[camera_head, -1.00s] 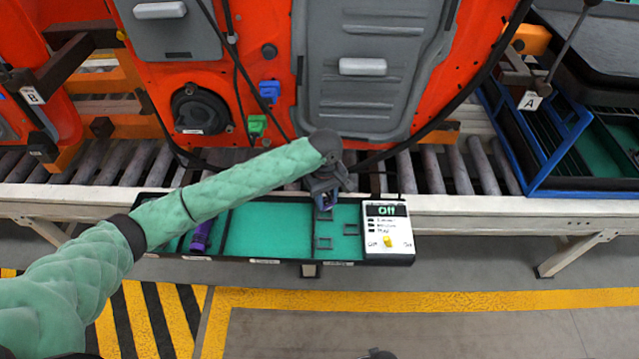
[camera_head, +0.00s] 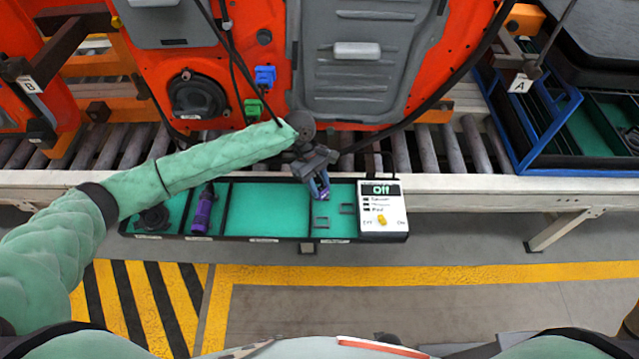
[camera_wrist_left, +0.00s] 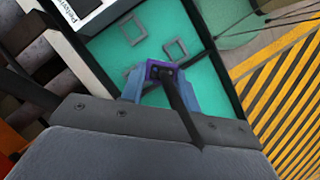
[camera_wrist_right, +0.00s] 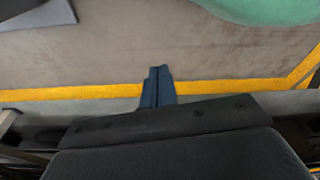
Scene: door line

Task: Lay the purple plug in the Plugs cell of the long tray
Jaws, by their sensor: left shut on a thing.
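My left gripper (camera_head: 320,190) is shut on the purple plug (camera_head: 323,194), above the right-hand green cell of the long tray (camera_head: 270,239). In the left wrist view the plug (camera_wrist_left: 160,71) sits between the blue fingertips, and a dark cable-like strip runs from it back over the gripper. That cell has several small square outlines (camera_wrist_left: 132,31) on its floor. The plug appears above the floor; the exact gap is hard to tell. The cell labels are too small to read. My right gripper (camera_wrist_right: 156,78) has its fingers together, empty, above the floor.
A white panel reading Off (camera_head: 382,208) fills the tray's right end. Other cells hold a purple cylinder (camera_head: 203,212) and a dark ring-like part (camera_head: 153,219); the wide middle cell (camera_head: 268,210) is empty. Behind are the roller conveyor (camera_head: 420,150) and orange door (camera_head: 280,40).

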